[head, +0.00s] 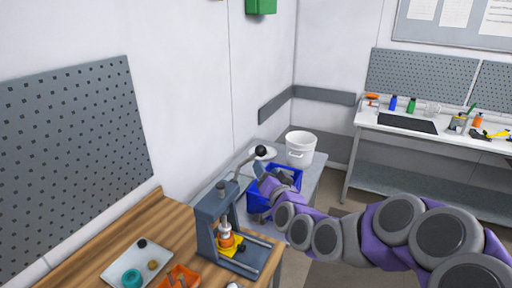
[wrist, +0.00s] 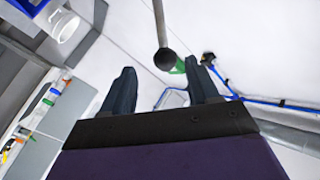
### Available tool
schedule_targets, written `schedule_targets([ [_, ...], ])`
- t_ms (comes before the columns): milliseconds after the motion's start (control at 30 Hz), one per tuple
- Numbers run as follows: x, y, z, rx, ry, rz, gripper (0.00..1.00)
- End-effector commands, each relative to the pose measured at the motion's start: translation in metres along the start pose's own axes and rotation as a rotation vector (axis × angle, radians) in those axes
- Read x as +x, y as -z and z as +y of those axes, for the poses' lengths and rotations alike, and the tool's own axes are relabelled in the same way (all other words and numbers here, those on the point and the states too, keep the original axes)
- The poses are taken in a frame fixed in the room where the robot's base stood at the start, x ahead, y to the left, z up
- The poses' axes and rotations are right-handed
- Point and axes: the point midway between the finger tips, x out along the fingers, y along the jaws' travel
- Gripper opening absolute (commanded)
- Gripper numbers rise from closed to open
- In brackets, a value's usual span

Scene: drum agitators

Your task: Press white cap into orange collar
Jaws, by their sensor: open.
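A blue-grey lever press (head: 208,238) stands on the wooden bench. Under its ram, an orange collar (head: 227,240) sits on a yellow holder (head: 231,250). A small whitish piece (head: 225,227), likely the white cap, shows right above the collar; I cannot tell whether it is seated. The press lever rises to the right and ends in a black knob (head: 260,151). My gripper (head: 260,170) is open and empty, just below the knob. In the wrist view the knob (wrist: 165,59) shows between and beyond the fingertips of my gripper (wrist: 160,72), with no visible contact.
A light tray (head: 122,258) with a teal ring (head: 131,278) and small parts lies left of the press. An orange tray (head: 180,279) is at the bench front. A blue crate (head: 287,176) and white bucket (head: 300,147) stand behind my gripper. The far workbench (head: 420,140) is away right.

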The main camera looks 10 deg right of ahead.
Motion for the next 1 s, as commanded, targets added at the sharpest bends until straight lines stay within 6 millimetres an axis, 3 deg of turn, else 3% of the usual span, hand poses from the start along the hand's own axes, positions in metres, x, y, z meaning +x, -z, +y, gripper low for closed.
schedule_targets([
  [967, 0.016, 0.002, -0.006, 0.012, 0.009, -0.002, 0.60],
  [1000, 0.024, 0.001, -0.007, 0.011, 0.013, -0.002, 0.60],
])
